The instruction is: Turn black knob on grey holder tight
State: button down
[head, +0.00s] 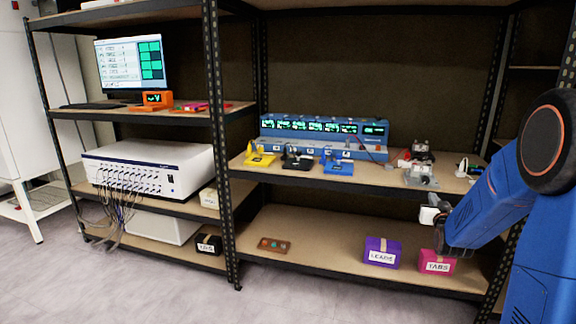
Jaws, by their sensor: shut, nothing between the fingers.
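A grey holder (420,178) stands on the middle shelf at the right, near the front edge. It has small dark and pale parts on top; a black knob is too small to pick out for sure. My gripper (434,216) is at the end of my blue arm, below and in front of that shelf edge, apart from the grey holder. It shows small, as a white and dark end, and its fingers are not clear. It is shut and holds nothing that I can see.
Yellow (258,157), black (297,161) and blue (338,165) holders stand left along the same shelf, before a blue instrument row (325,130). Purple (382,251) and pink (437,262) boxes lie on the shelf below.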

jog(key=shift+x, duration=3.35)
jog(key=shift+w+a, duration=0.1)
jog(key=shift+w+a, duration=0.2)
jog(key=shift+a, duration=0.5)
jog(key=shift+w+a+r, duration=0.1)
jog(key=shift+w+a, duration=0.05)
jog(key=shift+a, duration=0.25)
jog(key=shift+a, duration=0.1)
jog(key=shift+a+f, duration=0.1)
jog(key=shift+f, duration=0.25)
send_near(421, 183)
jog(key=shift+s+a+f, duration=0.4)
jog(key=shift+s+f, duration=0.1)
jog(key=shift+s, duration=0.05)
